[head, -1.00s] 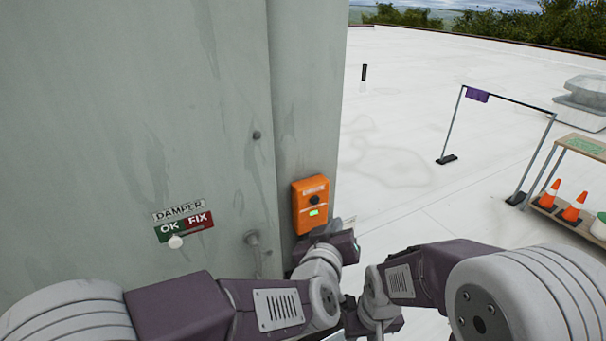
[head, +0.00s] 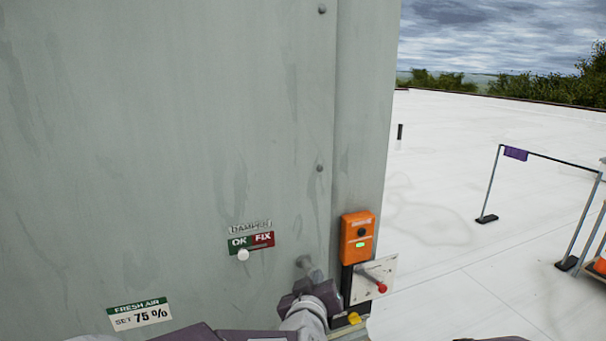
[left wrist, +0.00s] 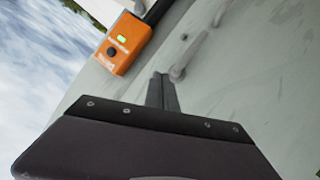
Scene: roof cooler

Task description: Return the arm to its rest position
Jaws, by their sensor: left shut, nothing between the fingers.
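My left gripper (left wrist: 160,92) is shut and empty in the left wrist view, its narrow dark fingers together in front of the grey cabinet wall. In the head view the left gripper (head: 310,288) is low in the picture, close to a grey handle (head: 308,266) on the cabinet; I cannot tell whether they touch. The handle also shows just beyond the fingertips in the left wrist view (left wrist: 178,72). My left arm (head: 300,322) comes in along the bottom edge. My right gripper is not in view.
An orange box with a green light (head: 358,238) is on the cabinet (head: 170,150) edge. Below it is a pale plate with a red-tipped lever (head: 381,287). A damper slider knob (head: 243,255) is at OK. A rail stand (head: 550,158) stands right on open white roof.

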